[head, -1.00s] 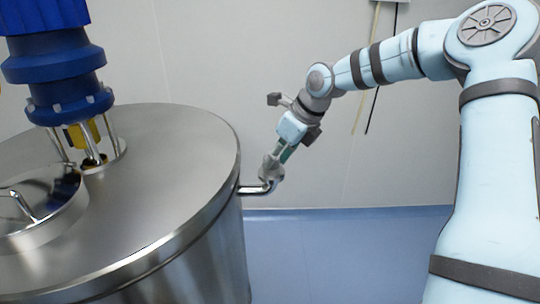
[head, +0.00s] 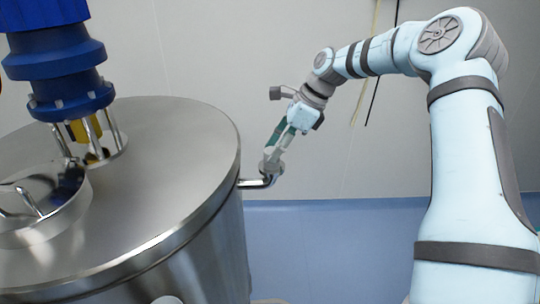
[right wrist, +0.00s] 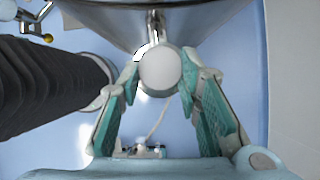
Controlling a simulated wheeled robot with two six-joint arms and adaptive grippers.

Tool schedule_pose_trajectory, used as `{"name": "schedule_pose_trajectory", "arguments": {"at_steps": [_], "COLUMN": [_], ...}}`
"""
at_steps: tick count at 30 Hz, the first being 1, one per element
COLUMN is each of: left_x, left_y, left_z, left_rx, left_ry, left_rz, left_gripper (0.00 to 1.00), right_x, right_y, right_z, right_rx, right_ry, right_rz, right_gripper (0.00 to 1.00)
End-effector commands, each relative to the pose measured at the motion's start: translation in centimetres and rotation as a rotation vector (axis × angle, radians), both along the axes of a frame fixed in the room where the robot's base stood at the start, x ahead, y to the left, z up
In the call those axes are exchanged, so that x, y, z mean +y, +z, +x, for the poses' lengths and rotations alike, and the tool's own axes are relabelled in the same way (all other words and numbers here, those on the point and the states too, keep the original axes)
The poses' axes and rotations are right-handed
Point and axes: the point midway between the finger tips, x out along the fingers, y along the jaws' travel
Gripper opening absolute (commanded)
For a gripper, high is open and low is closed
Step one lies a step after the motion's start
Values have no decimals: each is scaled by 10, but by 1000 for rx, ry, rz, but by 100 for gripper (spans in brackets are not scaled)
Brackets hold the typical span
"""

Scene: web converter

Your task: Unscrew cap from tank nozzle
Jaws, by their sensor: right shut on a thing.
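The steel tank (head: 180,145) stands at the left of the head view. Its bent nozzle (head: 256,183) sticks out from the right side below the rim. The cap is a round pale disc (right wrist: 160,70) at the nozzle's end in the right wrist view, directly between the fingertips. My right gripper (head: 272,164) reaches down from the upper right and is shut on the cap. In the right wrist view its two green-padded fingers (right wrist: 160,75) touch the cap on both sides. In the head view the fingers hide most of the cap. My left gripper is not in view.
A blue motor (head: 65,70) and a round hatch (head: 40,205) sit on the tank lid. A dark ribbed hose (right wrist: 45,85) runs at the left of the right wrist view. The blue floor (head: 330,250) right of the tank looks clear, with a pale wall (head: 200,50) behind.

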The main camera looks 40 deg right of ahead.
Motion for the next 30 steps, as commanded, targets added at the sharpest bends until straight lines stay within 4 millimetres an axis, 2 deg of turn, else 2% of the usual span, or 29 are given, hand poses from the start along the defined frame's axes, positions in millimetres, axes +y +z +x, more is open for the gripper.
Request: {"name": "schedule_pose_trajectory", "arguments": {"at_steps": [7,14,20,21,24,30], "left_x": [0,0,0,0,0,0], "left_y": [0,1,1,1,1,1], "left_z": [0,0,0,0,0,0], "left_rx": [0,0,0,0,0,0], "left_ry": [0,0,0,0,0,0], "left_rz": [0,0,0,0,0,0], "left_gripper": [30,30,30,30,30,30], "right_x": [-1,-3,-3,-3,-3,-3], "right_y": [0,-1,0,0,0,0], "right_z": [0,4,4,4,4,4], "right_rx": [-1,3,-1,-1,-1,0], "right_ry": [18,329,359,359,358,357], "right_rz": [-2,-4,-2,-2,-1,-1], "right_gripper": [0,0,0,34,48,48]}}
